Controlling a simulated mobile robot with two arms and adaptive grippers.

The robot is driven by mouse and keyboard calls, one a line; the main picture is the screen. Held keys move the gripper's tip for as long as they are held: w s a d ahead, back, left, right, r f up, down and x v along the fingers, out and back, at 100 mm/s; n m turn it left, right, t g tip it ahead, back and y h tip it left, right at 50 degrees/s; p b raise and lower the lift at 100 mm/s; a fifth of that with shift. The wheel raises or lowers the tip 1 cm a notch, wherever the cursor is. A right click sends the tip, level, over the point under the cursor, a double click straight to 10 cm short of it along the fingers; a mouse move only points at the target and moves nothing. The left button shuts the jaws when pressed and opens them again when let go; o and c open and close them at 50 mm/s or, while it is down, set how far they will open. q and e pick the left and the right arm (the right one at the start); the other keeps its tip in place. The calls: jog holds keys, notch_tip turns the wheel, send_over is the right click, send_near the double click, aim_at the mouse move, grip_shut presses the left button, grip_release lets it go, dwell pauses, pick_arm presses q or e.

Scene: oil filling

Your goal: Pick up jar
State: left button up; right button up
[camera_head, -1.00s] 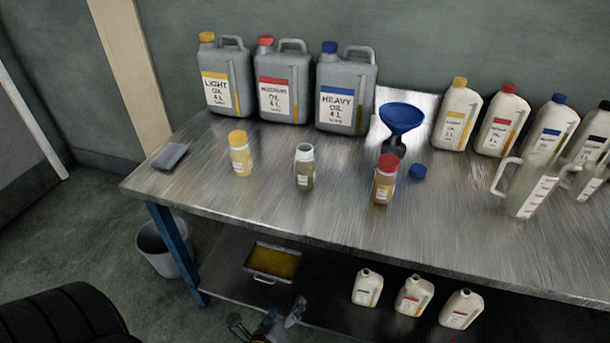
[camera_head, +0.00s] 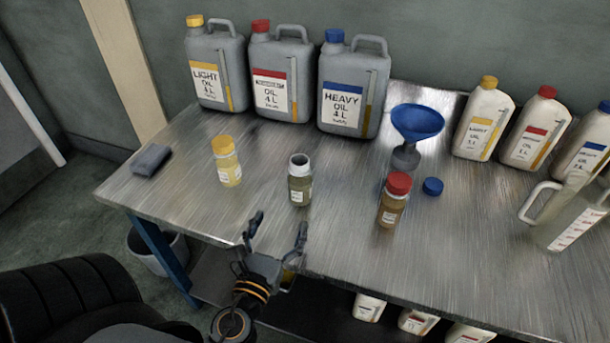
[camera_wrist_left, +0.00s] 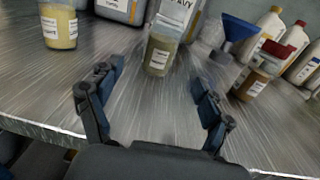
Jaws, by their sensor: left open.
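Three small jars stand upright on the metal table. The open jar without a cap (camera_head: 300,180) is in the middle, with a blue cap (camera_head: 432,187) lying farther right. A yellow-capped jar (camera_head: 227,162) is to its left and a red-capped jar (camera_head: 394,200) to its right. My left gripper (camera_head: 278,226) is open and empty at the table's front edge, in front of the open jar and apart from it. In the left wrist view the open jar (camera_wrist_left: 160,52) shows ahead, between the spread fingers (camera_wrist_left: 158,92). My right gripper is not in view.
Several large grey oil cans (camera_head: 352,90) stand at the back. A blue funnel (camera_head: 416,124) stands behind the red-capped jar. White bottles (camera_head: 482,120) and a clear measuring jug (camera_head: 572,215) are at the right. A grey cloth (camera_head: 151,160) lies at the left corner. The front table strip is clear.

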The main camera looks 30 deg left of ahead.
aim_at(296, 191)
pick_arm(q)
jog(key=p+x, duration=0.3)
jog(key=x, duration=0.4)
jog(key=shift+w+a+r, duration=0.1)
jog(key=shift+w, duration=0.3)
jog(key=shift+w+a+r+p, duration=0.15)
jog(key=shift+w+p, duration=0.15)
jog(key=shift+w, duration=0.25)
jog(key=x, duration=0.3)
jog(key=shift+w+p, duration=0.35)
jog(key=shift+p, duration=0.05)
jog(key=shift+w+f, duration=0.25)
jog(key=shift+w, duration=0.05)
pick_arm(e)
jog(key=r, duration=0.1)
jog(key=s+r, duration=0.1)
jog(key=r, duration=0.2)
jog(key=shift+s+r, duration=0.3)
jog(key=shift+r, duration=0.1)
pick_arm(q)
jog(key=shift+s, duration=0.1)
jog(key=shift+c, duration=0.4)
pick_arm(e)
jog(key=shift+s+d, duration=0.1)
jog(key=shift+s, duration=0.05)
